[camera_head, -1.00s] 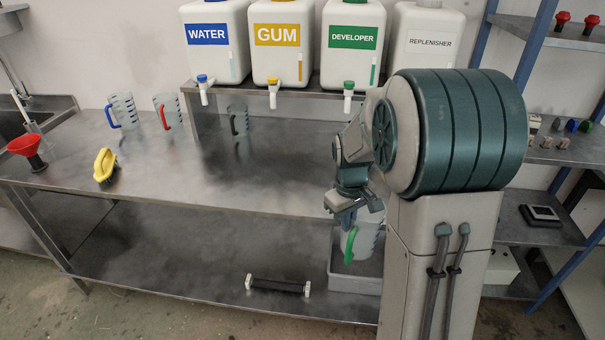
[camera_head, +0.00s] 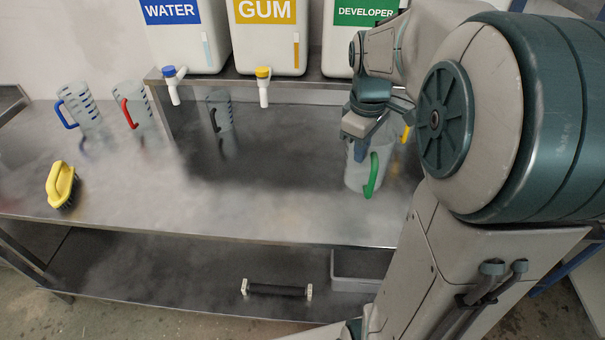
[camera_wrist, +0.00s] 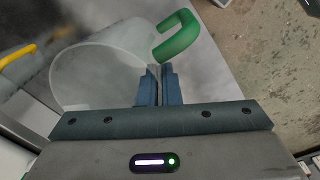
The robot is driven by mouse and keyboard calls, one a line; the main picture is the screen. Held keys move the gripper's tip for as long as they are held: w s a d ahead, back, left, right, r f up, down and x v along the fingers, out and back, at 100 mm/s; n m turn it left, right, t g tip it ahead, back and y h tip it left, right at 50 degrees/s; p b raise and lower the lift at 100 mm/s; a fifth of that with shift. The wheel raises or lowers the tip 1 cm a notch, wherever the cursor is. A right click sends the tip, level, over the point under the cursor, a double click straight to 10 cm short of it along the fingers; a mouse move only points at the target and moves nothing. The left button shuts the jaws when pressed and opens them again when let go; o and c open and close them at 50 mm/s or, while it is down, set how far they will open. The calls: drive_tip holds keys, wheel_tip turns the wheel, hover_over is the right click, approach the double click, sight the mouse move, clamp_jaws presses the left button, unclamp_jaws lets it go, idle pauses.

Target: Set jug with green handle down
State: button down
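The jug with green handle (camera_head: 357,172) is translucent and upright at the right part of the steel worktop (camera_head: 290,215), its green handle facing the front. My gripper (camera_head: 362,138) is above it, pointing down, at its rim. In the wrist view the blue fingers (camera_wrist: 159,86) are close together on the jug's wall, beside the green handle (camera_wrist: 178,38). The jug (camera_wrist: 95,75) is seen there from above and looks empty. I cannot tell whether its base touches the worktop.
A yellow-handled jug (camera_head: 406,133) is close behind, partly hidden by my arm. Black-handled (camera_head: 221,115), red-handled (camera_head: 133,110) and blue-handled (camera_head: 78,110) jugs and a yellow brush (camera_head: 61,185) stand left. Labelled tanks stand on a raised shelf (camera_head: 290,95). The worktop's middle is clear.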

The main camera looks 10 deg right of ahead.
drive_tip(key=w+a+f+p, duration=0.3)
drive_tip(key=w+a+f, duration=0.5)
drive_tip(key=f, duration=0.3)
drive_tip(key=shift+a+p, duration=0.35)
drive_tip(key=shift+r, duration=0.1)
drive_tip(key=c, duration=1.6)
unclamp_jaws()
drive_tip(key=shift+f, duration=0.2)
